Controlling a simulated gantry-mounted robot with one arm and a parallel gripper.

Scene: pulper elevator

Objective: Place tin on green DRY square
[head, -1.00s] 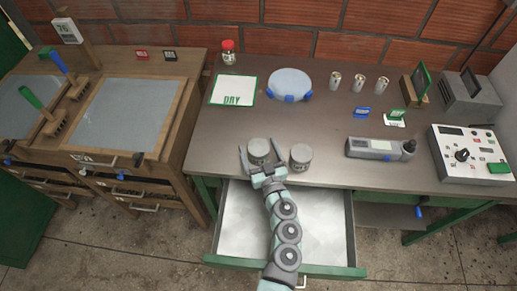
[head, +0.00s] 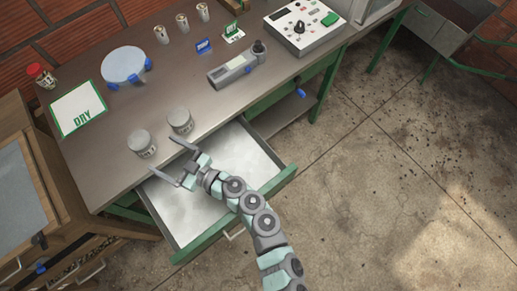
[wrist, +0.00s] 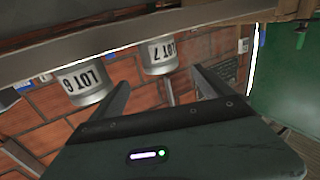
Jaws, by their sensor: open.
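Two grey lidded tins stand upright near the bench's front edge in the head view: a left tin (head: 142,146) and a right tin (head: 180,121). The upside-down wrist view shows labels LOT 7 (wrist: 160,57) and LOT 6 (wrist: 86,84). My gripper (head: 163,157) is open and empty, above the pulled-out drawer at the bench edge, with its fingers pointing toward the tins but not around either. In the wrist view, the LOT 7 tin appears in the gap between my fingers (wrist: 158,82), beyond them. The green-bordered white DRY square (head: 78,109) lies empty behind the left tin.
The open drawer (head: 215,195) sits below my arm. A round pale disc with blue clamps (head: 123,66) is right of the square, and a red-lidded jar (head: 41,75) is behind it. Bench between tins and square is clear.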

